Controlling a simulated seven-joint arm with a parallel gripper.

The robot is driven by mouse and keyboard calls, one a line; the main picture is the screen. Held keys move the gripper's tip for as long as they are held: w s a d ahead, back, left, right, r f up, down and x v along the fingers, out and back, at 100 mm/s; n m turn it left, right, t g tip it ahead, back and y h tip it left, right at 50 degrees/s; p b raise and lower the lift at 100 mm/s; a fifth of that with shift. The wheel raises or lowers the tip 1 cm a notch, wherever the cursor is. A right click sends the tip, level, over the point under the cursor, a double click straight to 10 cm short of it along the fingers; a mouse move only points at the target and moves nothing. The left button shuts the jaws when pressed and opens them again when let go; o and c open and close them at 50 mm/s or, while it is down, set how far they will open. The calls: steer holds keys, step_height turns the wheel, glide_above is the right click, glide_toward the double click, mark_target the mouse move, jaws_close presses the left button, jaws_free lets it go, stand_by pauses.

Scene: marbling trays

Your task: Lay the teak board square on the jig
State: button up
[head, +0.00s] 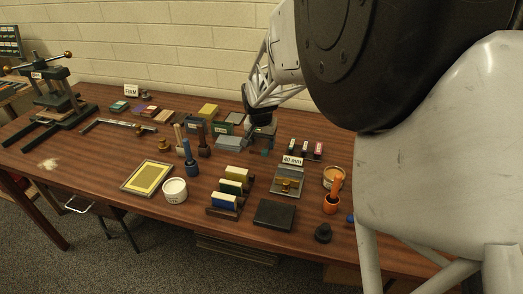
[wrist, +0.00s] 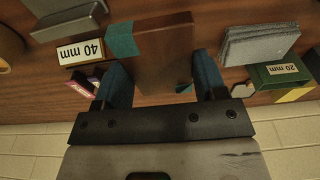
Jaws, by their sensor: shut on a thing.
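My gripper (wrist: 160,64) has its two blue-teal fingers on either side of a brown wooden board (wrist: 165,40), which looks like the teak board, and is shut on it. The board has a teal patch at its left edge in the wrist view. In the head view my gripper (head: 262,131) is over the back middle of the table, where the board is mostly hidden. Its height above the table is hard to tell. A grey plate with a brass-coloured part (head: 287,183), possibly the jig, lies nearer, in front of the "40 mm" sign (head: 292,160).
A grey layered stack (wrist: 262,43) and a green box with a "20 mm" label (wrist: 280,70) stand close right of the board in the wrist view.

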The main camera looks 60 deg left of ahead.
steer(key=shift+r, duration=0.95)
stand_by(0.3)
